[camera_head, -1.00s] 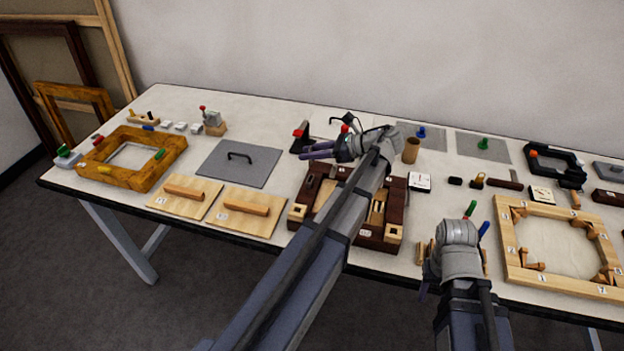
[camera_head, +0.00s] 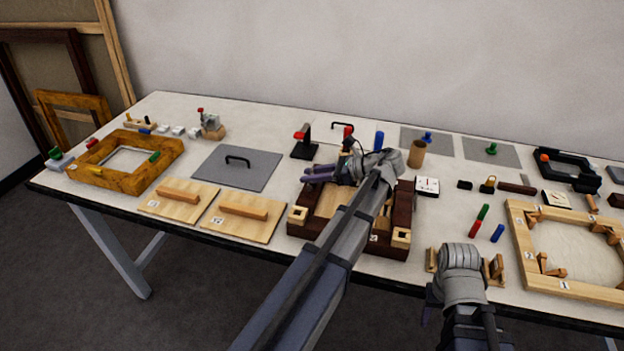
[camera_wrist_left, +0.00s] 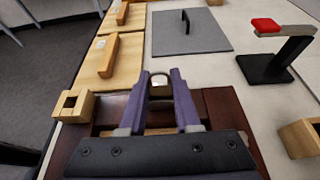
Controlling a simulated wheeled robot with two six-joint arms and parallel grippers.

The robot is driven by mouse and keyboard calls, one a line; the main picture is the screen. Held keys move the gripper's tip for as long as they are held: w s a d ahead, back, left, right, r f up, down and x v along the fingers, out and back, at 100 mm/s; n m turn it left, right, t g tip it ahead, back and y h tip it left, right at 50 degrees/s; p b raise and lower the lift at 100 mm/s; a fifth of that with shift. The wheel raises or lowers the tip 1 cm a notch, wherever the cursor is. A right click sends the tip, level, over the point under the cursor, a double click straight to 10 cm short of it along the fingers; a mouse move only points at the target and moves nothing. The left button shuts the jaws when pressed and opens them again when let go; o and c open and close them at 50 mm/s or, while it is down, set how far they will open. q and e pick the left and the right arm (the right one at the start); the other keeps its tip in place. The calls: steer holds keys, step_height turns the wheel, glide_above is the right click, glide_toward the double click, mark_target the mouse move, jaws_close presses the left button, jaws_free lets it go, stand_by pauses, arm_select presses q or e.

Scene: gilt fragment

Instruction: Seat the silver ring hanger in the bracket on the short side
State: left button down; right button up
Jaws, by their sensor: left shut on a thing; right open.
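My left gripper (camera_head: 322,172) is shut on the silver ring hanger (camera_wrist_left: 160,84), which shows as a small grey loop between the purple fingertips in the left wrist view. The gripper is over the far part of a dark brown frame (camera_head: 299,225) with pale wooden bracket blocks. One bracket block (camera_wrist_left: 72,105) shows left of the fingers in the wrist view; another (camera_head: 401,238) is at the frame's near right corner. My left arm hides much of the frame, and contact between hanger and frame cannot be told. My right gripper (camera_head: 463,256) is open at the table's front edge.
A black stand with a red top (camera_head: 304,146) is just behind the frame. Two pale boards with handles (camera_head: 242,214) and a grey plate (camera_head: 236,168) lie to the left. A pale wooden frame (camera_head: 574,289) and several coloured pegs are at the right.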

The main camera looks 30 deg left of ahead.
arm_select(q)
steer(key=shift+f, duration=0.15)
steer(key=c, duration=0.6)
jaws_free()
steer(key=shift+d+r, duration=0.2)
steer(key=shift+r, duration=0.25)
steer(key=p+v, duration=0.4)
steer(key=v, duration=0.7)
steer(key=shift+d+p, duration=0.3)
steer(key=shift+f, duration=0.1)
